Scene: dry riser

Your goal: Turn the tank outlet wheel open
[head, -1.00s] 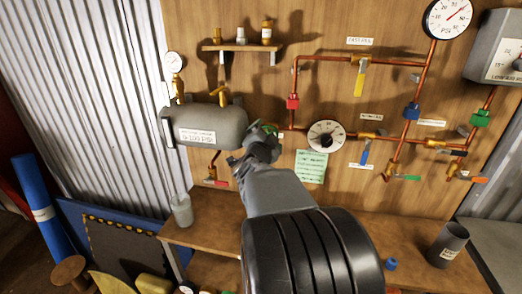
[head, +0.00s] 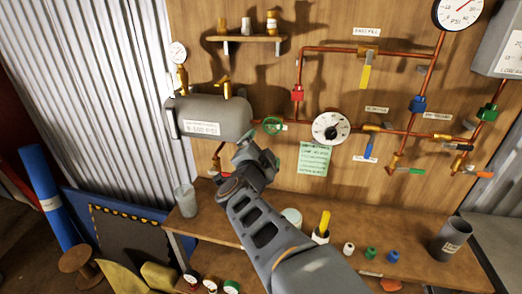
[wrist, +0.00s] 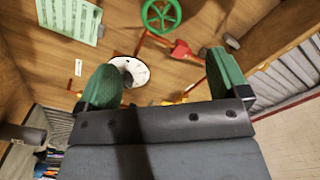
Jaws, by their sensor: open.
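The green tank outlet wheel (head: 272,126) sits on the pipe just right of the grey tank (head: 215,117). In the wrist view the green spoked wheel (wrist: 161,14) shows at the top, beyond my fingertips. My gripper (head: 255,153) is below and slightly left of the wheel in the head view, apart from it as far as I can tell. In the wrist view my gripper (wrist: 165,75) has its green-padded fingers wide apart with nothing held between them. A round white gauge (wrist: 130,72) shows behind the left finger.
Copper pipes carry a yellow-handled valve (head: 366,70), a round dial (head: 331,128) and a blue-handled valve (head: 369,146). A green note (head: 314,159) hangs below the wheel's right. The bench (head: 210,222) below holds a grey cup (head: 186,200) and small fittings.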

